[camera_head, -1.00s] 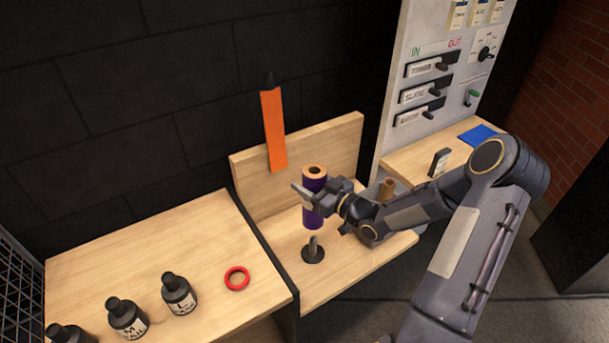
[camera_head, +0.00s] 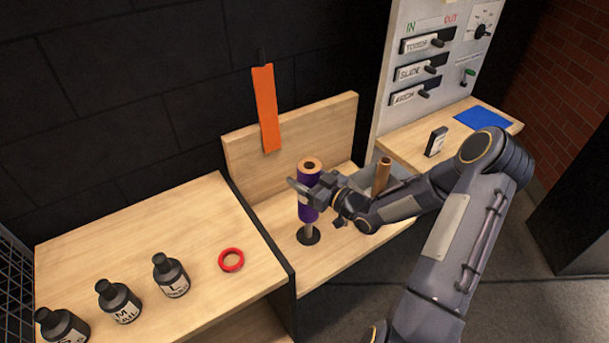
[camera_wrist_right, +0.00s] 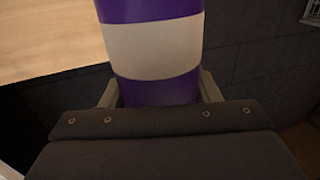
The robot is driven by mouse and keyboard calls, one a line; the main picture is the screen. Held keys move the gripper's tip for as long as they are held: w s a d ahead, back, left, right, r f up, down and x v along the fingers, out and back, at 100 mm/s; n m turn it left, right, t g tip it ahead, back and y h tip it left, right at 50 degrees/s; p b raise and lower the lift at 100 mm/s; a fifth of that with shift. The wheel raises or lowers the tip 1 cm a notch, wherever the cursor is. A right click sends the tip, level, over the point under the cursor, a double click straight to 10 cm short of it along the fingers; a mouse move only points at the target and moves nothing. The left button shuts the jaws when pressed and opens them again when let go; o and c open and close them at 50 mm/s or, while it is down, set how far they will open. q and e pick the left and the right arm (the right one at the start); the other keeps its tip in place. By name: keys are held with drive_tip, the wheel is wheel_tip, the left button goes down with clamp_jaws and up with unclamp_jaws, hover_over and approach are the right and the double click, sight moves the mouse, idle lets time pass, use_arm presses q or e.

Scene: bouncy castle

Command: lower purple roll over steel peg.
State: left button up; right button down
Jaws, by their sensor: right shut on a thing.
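The purple roll (camera_head: 308,172) stands upright in my right gripper (camera_head: 308,190), which is shut on it. In the right wrist view the purple roll (camera_wrist_right: 155,50) shows a white band and sits between the two fingers. The steel peg (camera_head: 308,231) rises from a round black base on the wooden bench, directly below the roll in the head view. The roll's lower end is at or just above the peg's top; I cannot tell whether the peg is inside it. My left gripper is not in view.
A brown tube (camera_head: 381,176) stands behind my right arm. A red ring (camera_head: 231,260) and several black bottles (camera_head: 171,275) are on the left table. An orange strip (camera_head: 266,108) hangs at the bench's backboard (camera_head: 310,130). A switch panel (camera_head: 430,60) stands at the right.

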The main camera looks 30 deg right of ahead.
drive_tip(key=shift+s+f+b, duration=0.1)
drive_tip(key=shift+f+b, duration=0.2)
drive_tip(key=shift+b, duration=0.8)
idle(1.1)
drive_tip(key=shift+f+b, duration=0.15)
drive_tip(key=shift+b, duration=0.15)
idle(0.4)
drive_tip(key=shift+f+b, duration=1.4)
